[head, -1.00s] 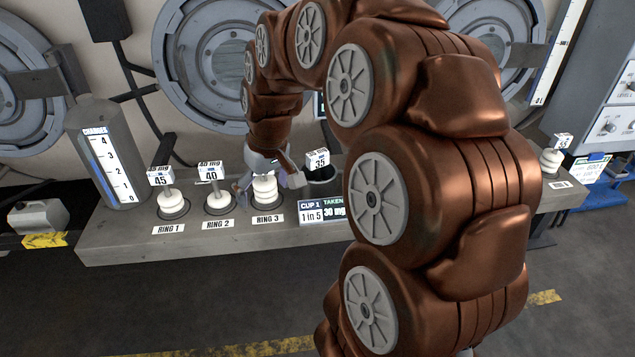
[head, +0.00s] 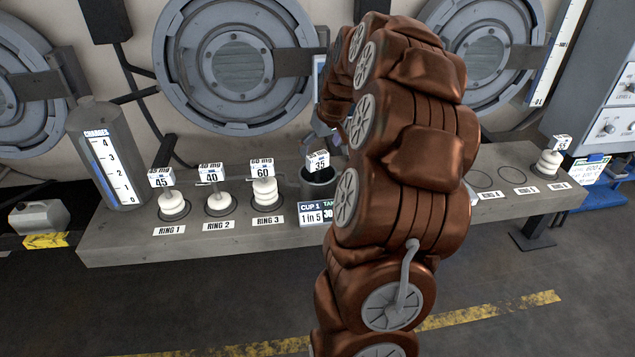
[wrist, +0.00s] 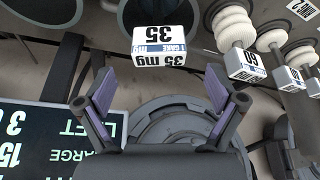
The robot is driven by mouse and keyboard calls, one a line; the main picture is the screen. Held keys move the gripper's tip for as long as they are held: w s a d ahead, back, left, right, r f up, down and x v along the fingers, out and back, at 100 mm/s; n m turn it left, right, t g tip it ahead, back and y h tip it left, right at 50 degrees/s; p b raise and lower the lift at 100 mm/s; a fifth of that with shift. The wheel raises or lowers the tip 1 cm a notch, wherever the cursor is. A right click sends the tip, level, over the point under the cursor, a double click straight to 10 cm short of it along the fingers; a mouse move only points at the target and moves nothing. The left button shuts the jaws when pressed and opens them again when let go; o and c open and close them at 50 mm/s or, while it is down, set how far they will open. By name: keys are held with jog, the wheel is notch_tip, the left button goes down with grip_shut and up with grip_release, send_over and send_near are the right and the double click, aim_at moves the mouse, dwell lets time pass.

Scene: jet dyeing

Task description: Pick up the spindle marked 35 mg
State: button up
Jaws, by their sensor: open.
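The spindle marked 35 mg (head: 318,161) stands in the dark cup (head: 317,188) labelled CUP 1. Only its white tag block shows above the rim; its lower part is hidden in the cup. In the wrist view its tag (wrist: 160,47) lies ahead of and between my fingertips, upside down and apart from them. My gripper (wrist: 160,103) is open and empty, with a purple-padded finger on each side. In the head view my gripper is mostly hidden behind my arm, just above and behind the cup.
Spindles marked 45 (head: 171,203), 40 (head: 217,200) and 60 (head: 264,191) stand at rings 1, 2 and 3, left of the cup. Another spindle (head: 548,163) stands at the bench's right end beside empty rings. A charges gauge (head: 110,165) stands at the left.

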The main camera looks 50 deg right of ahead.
aim_at(318, 155)
jog(key=shift+p+x, duration=0.95)
jog(key=shift+x, duration=1.4)
jog(key=shift+s, duration=0.15)
jog(key=shift+f, duration=0.1)
grip_shut()
